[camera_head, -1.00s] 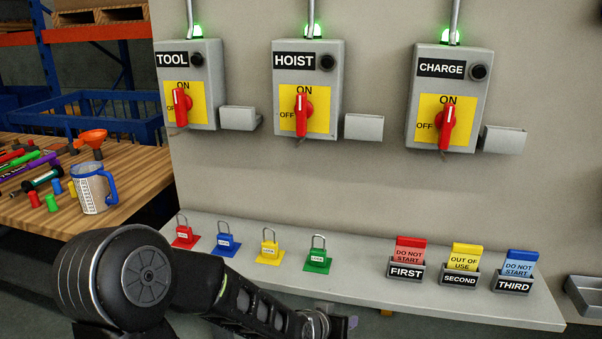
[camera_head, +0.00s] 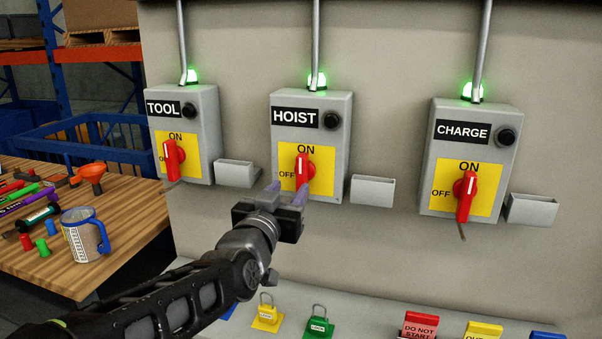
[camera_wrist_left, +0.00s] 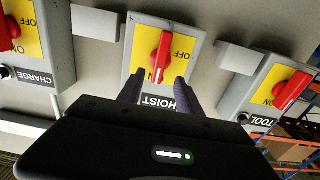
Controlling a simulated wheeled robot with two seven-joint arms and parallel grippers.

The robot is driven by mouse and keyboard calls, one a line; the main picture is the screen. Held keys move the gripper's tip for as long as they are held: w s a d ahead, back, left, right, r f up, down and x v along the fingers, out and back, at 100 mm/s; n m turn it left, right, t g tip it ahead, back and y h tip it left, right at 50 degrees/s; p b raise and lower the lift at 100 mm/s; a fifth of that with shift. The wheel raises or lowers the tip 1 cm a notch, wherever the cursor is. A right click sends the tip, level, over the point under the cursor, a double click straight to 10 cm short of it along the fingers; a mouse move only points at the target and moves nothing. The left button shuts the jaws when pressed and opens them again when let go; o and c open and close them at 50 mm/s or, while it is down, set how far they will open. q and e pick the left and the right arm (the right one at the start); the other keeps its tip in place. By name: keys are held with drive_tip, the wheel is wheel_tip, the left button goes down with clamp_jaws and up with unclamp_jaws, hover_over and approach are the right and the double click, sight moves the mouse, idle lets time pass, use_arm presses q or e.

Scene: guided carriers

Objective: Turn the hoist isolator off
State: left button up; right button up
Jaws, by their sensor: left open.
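The hoist isolator (camera_head: 339,140) is the middle grey box on the wall, with a HOIST label and a yellow plate marked ON and OFF. Its red handle (camera_head: 303,168) stands upright, pointing at ON, and a green lamp (camera_head: 317,82) glows on top. My left gripper (camera_head: 287,190) is open just in front of and below the handle. In the left wrist view, upside down, the red handle (camera_wrist_left: 161,56) lies beyond and between the two fingertips (camera_wrist_left: 156,86). I cannot tell whether they touch it. My right gripper does not show.
The tool isolator (camera_head: 205,135) and charge isolator (camera_head: 505,178) stand either side, handles upright, green lamps lit. Small grey holders (camera_head: 373,191) jut out beside the boxes. Padlocks (camera_head: 319,328) and tags (camera_head: 420,325) sit on the shelf below. A cluttered wooden bench (camera_head: 128,215) is at left.

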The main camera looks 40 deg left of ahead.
sight(300, 176)
use_arm(q)
drive_tip(key=p+x, duration=0.2)
drive_tip(key=x, duration=0.5)
drive_tip(key=shift+w, duration=0.1)
drive_tip(key=shift+w+a+f, duration=0.15)
drive_tip(key=shift+w, duration=0.3)
clamp_jaws()
